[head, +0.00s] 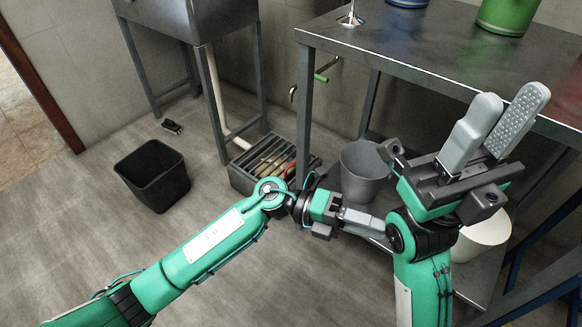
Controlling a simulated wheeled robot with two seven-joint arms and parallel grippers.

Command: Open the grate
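A low grey box (246,180) with dark parallel bars across its top sits on the floor beside the table legs. It is the only grate-like thing that I can make out, and brownish and yellowish strips show between its bars. My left gripper (374,222) is to the lower right of this box in the picture and points right. Its fingers show from the side, so I cannot tell whether they are apart. My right gripper (508,104) is raised at the right, in front of the metal table. Its two grey fingers are apart with nothing between them.
A metal table (430,62) with a green container (507,14) stands at the back right. A grey bucket (362,172) is below it, and a white bowl (486,238) is partly behind my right arm. A black bin (153,175) stands left. Floor between bin and box is clear.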

